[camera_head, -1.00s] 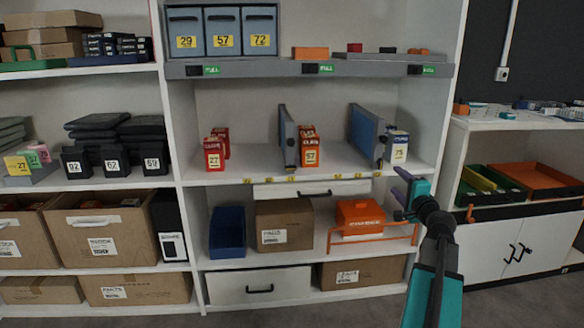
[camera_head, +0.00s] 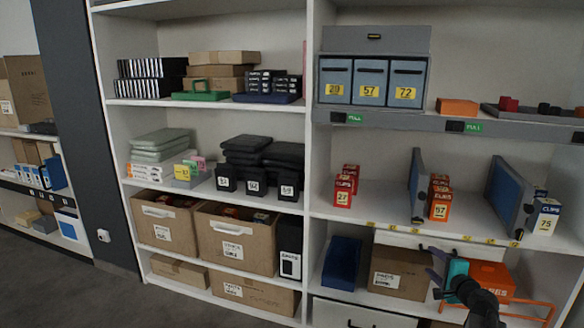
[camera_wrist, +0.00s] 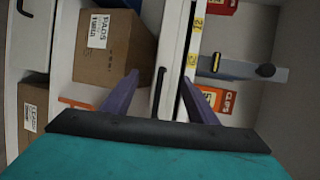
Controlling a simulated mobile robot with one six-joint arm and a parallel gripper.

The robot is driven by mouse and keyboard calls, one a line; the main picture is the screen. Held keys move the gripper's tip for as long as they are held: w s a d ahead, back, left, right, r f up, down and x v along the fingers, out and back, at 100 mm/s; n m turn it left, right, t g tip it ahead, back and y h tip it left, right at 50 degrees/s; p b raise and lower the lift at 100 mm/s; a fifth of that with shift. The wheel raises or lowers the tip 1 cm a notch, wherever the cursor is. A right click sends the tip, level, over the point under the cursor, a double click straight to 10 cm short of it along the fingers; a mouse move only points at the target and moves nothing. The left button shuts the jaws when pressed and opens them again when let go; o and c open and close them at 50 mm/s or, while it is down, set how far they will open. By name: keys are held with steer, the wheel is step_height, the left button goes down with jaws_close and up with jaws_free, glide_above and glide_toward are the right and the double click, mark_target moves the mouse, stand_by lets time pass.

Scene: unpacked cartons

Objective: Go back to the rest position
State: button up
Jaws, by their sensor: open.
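My gripper (camera_head: 441,270) shows at the lower right in the head view, in front of the lower part of the right-hand shelf unit. Its two purple fingers are spread apart in the wrist view (camera_wrist: 155,95), with nothing held between them. Behind the fingers in the wrist view are a white drawer front with a black handle (camera_wrist: 160,82), a brown carton (camera_wrist: 125,55) and a grey divider (camera_wrist: 240,68). My teal and black arm runs down from the gripper to the bottom edge of the head view.
The shelf (camera_head: 385,213) above my gripper holds red clip boxes (camera_head: 343,192), an orange box (camera_head: 440,205) and blue-grey dividers. An orange bin (camera_head: 490,273) with an orange rail stands close to my gripper. Brown cartons (camera_head: 233,240) fill the left unit's lower shelves. Grey floor (camera_head: 75,290) is clear at left.

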steer(key=a+f+n+g+y+p, duration=0.2)
steer(key=a+f+p, duration=0.25)
steer(key=a, duration=0.75)
steer(key=s+a+f+n+g+y+p, duration=0.3)
steer(key=s+a+f, duration=0.35)
steer(key=a, duration=0.55)
steer(key=s+a+f+n+g+y+p, duration=0.1)
steer(key=s+a+f+n+g+p, duration=0.4)
steer(key=a+f, duration=0.5)
steer(key=s+a+f+n+g+p, duration=0.1)
steer(key=s+a+g+p, duration=0.15)
steer(key=s, duration=0.35)
steer(key=s+a+f+n+g+h+p, duration=0.1)
steer(key=s+a+f+p, duration=0.15)
steer(key=s, duration=0.35)
steer(key=s+a+f+n+g+p, duration=0.1)
steer(key=s+a+g, duration=0.1)
steer(key=s+a, duration=0.3)
steer(key=s+d+n+g+h, duration=0.2)
steer(key=s+d+n, duration=0.1)
steer(key=s, duration=0.5)
steer(key=s+d+n+g+h+p, duration=0.1)
steer(key=s+d+n+g+h, duration=0.1)
steer(key=s+d, duration=0.4)
steer(key=s+n+g, duration=0.1)
steer(key=s, duration=0.2)
steer(key=shift+f+h, duration=0.35)
steer(key=shift+h, duration=0.05)
